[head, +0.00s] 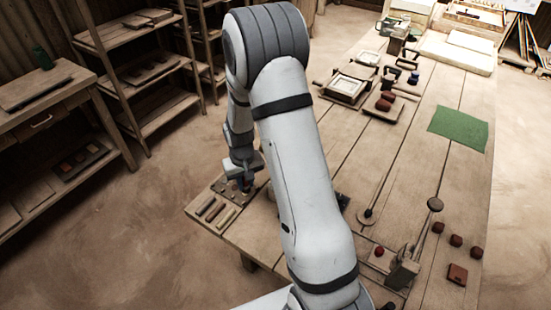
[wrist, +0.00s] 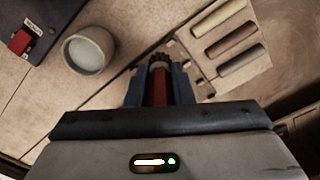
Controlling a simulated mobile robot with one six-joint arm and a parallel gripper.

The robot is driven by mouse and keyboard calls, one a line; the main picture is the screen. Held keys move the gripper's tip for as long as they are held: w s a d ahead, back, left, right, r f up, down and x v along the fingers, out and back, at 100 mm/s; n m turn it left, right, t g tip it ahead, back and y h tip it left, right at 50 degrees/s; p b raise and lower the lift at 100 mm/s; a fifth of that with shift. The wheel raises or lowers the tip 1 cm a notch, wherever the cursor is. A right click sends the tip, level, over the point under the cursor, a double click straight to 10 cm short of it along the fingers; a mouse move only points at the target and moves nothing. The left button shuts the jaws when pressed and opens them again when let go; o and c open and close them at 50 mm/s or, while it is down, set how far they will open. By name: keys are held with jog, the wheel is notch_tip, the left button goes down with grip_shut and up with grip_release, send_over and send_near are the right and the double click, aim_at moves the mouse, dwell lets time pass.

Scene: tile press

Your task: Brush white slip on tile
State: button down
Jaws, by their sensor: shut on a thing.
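My gripper (wrist: 158,88) is shut on a brush with a red handle (wrist: 158,92); its dark end shows between the two blue fingers. In the head view my gripper (head: 243,182) is low over the left edge of the workbench, at a wooden holder board (head: 231,190). A round cup of whitish liquid (wrist: 90,52), which looks like the slip, stands left of the gripper in the wrist view. A reddish-brown square piece (head: 457,274), possibly a tile, lies at the right of the bench. I cannot tell whether the brush touches the board.
Several coloured rods (wrist: 233,38) lie beside the gripper on the board. A dark box with a red part (wrist: 30,35) is near the cup. A lever press (head: 403,268) stands at the front right. A green mat (head: 458,129) lies farther back. My arm hides the bench's middle.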

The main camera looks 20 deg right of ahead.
jog(key=shift+w+d+r+n, duration=0.1)
jog(key=shift+d+r+n, duration=0.1)
jog(key=shift+d+n, duration=0.6)
jog(key=s+d+r+n+b, duration=0.15)
jog(key=d+n, duration=0.25)
jog(key=n, duration=0.6)
jog(key=w+d+r+n+b, duration=0.15)
jog(key=d+n, duration=0.35)
jog(key=n, duration=0.5)
jog(key=shift+s+f+b, duration=0.25)
jog(key=shift+f+b, duration=0.5)
jog(key=shift+f, duration=0.55)
jog(key=shift+s+f+b, duration=0.25)
jog(key=shift+f+b, duration=0.45)
jog(key=shift+f, duration=0.55)
jog(key=shift+f+b, duration=0.55)
jog(key=shift+f, duration=0.05)
notch_tip(320, 180, up, 7)
jog(key=p, duration=0.4)
jog(key=shift+p, duration=0.3)
